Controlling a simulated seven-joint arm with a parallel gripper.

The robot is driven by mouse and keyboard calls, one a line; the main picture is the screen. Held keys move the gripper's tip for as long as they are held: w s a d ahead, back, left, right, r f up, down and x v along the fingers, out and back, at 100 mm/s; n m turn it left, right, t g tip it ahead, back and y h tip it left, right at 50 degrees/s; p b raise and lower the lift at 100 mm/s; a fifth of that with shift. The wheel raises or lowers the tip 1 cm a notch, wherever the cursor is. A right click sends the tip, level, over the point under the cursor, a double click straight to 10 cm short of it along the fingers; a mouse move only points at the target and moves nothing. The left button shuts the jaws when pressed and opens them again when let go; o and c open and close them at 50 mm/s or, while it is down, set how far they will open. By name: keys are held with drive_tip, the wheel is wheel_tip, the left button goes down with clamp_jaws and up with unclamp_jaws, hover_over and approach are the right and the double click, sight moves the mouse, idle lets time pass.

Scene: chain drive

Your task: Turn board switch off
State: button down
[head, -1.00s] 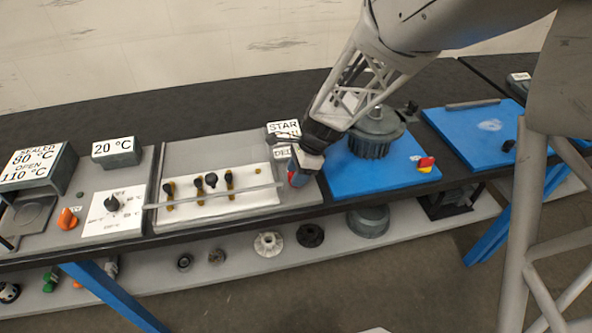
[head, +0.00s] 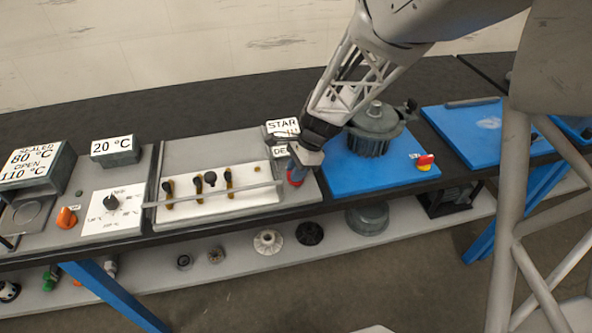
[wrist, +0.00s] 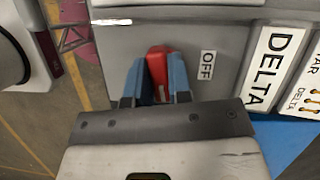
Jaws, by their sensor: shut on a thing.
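The board switch is a red handle (wrist: 157,62) on the grey board (wrist: 208,28), beside an OFF label (wrist: 207,65) in the wrist view. My gripper (wrist: 164,85) is shut on the red handle, with a blue finger on each side of it. In the head view my gripper (head: 298,165) is at the right end of the grey board (head: 215,148), and a bit of red (head: 296,181) shows below it. The handle's lower part is hidden between the fingers.
DELTA (wrist: 267,65) and STAR signs stand beside the switch. A white panel (head: 245,198) with several black knobs and a bar lies to the left. A blue plate (head: 350,180) with a grey motor-like housing (head: 372,130) is close on the right.

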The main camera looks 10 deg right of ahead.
drive_tip(key=n+g, duration=0.1)
drive_tip(key=n, duration=0.2)
drive_tip(key=n+g+h, duration=0.1)
drive_tip(key=n, duration=0.3)
drive_tip(key=n+g+h, duration=0.1)
drive_tip(key=n+h, duration=0.1)
drive_tip(key=n, duration=0.4)
drive_tip(key=shift+h, duration=0.3)
idle(0.3)
drive_tip(key=c, duration=1)
unclamp_jaws()
drive_tip(key=shift+g, duration=0.3)
drive_tip(key=shift+c, duration=0.2)
drive_tip(key=v, duration=0.7)
drive_tip(key=shift+r, duration=0.4)
drive_tip(key=shift+w, duration=0.15)
